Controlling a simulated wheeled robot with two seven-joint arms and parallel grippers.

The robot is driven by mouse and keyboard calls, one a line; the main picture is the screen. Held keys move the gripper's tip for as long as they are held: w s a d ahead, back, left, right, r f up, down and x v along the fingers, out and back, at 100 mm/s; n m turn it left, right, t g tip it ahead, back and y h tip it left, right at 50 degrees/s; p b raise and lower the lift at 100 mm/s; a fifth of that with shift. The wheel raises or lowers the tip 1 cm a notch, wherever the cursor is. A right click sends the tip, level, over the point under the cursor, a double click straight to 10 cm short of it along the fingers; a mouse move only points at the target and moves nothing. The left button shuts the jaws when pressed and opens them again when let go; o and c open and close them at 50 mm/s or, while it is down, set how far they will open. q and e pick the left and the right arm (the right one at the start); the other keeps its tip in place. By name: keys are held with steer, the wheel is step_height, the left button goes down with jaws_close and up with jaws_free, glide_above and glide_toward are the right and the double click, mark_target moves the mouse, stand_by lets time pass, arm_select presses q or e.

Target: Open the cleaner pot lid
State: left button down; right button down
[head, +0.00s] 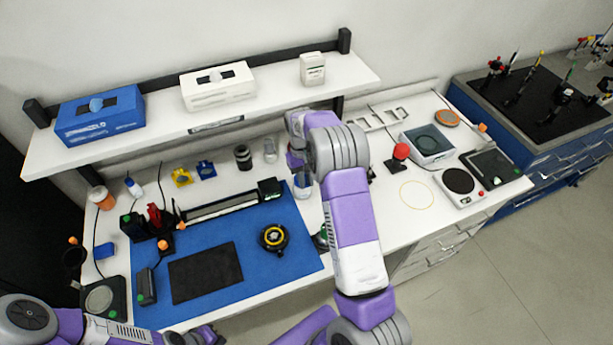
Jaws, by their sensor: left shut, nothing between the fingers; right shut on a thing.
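A small whitish pot with a bluish band (303,187), which I take for the cleaner pot, stands behind the back right corner of the blue mat. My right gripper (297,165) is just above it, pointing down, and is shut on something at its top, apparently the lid. My own arm hides most of the fingers and the lid, so I cannot tell whether the lid is seated or lifted. My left gripper (207,336) is low at the front edge of the bench, shut and empty, far from the pot.
The blue mat (225,285) holds a black pad (206,272) and a round black-and-yellow device (273,238). A dark jar (243,157) and a clear bottle (270,150) stand left of the pot. A shelf (290,92) overhangs behind. Balances and a red-topped item (401,151) stand right.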

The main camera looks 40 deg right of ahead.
steer(key=shift+w+d+r+p, duration=0.15)
steer(key=shift+w+r+p, duration=0.2)
steer(key=shift+r+p, duration=0.15)
steer(key=shift+w+d+r+p, duration=0.15)
steer(key=shift+w+r+p, duration=0.15)
steer(key=shift+w+r, duration=0.45)
steer(key=shift+r, duration=0.1)
steer(key=c, duration=1.4)
jaws_free()
steer(key=o, duration=0.4)
steer(key=shift+w+f, duration=0.2)
steer(key=shift+w, duration=0.05)
steer(key=shift+s, duration=0.15)
steer(key=shift+s+r, duration=0.1)
steer(key=v, duration=0.7)
steer(key=shift+w+r, duration=0.2)
